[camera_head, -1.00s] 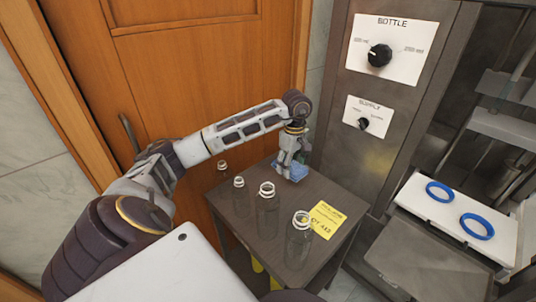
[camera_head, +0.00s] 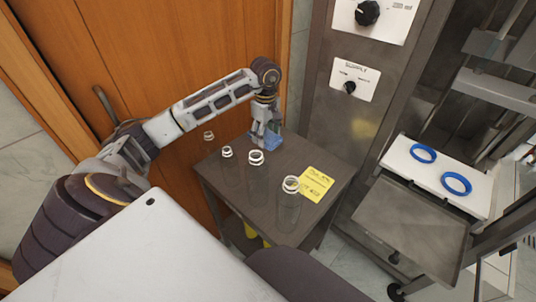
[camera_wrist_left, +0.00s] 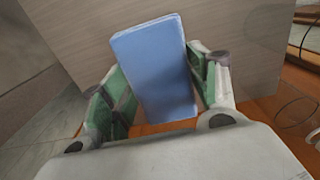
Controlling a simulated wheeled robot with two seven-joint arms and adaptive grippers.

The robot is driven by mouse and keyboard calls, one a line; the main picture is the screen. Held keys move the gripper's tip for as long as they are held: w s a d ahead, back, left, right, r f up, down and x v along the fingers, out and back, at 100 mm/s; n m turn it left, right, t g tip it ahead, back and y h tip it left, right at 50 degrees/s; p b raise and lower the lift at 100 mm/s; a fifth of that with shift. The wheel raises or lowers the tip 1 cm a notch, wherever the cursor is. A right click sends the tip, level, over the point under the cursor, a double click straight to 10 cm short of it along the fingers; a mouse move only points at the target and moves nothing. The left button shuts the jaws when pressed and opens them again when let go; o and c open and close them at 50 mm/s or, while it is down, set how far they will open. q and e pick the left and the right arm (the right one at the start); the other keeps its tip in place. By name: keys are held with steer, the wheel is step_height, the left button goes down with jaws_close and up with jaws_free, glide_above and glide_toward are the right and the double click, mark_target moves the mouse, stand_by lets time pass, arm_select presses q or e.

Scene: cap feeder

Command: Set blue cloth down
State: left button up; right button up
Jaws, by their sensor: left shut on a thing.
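The blue cloth (camera_head: 268,141) is at the back corner of the dark side table (camera_head: 225,185), under my left gripper (camera_head: 264,132). In the left wrist view the cloth (camera_wrist_left: 155,70) is a folded blue block between the two green-padded fingers of my left gripper (camera_wrist_left: 160,92), which is shut on it. The cloth is at or just above the tabletop; I cannot tell whether it touches. My right gripper is not in view.
Several clear bottles stand on the table, one (camera_head: 256,175) near the middle. A yellow note (camera_head: 316,182) lies at its right. A machine panel (camera_head: 354,79) rises behind. Blue rings (camera_head: 456,183) lie on a white tray (camera_head: 435,184) at right.

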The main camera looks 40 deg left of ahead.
mark_target(266, 135)
arm_select(q)
step_height(266, 135, down, 4)
steer(key=shift+r, duration=0.25)
steer(key=shift+f, duration=0.25)
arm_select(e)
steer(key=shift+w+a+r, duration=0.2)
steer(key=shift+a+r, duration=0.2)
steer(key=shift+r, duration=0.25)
arm_select(q)
steer(key=shift+f, duration=0.15)
steer(key=shift+f, duration=0.65)
steer(key=shift+f+b, duration=0.3)
steer(key=shift+f, duration=0.9)
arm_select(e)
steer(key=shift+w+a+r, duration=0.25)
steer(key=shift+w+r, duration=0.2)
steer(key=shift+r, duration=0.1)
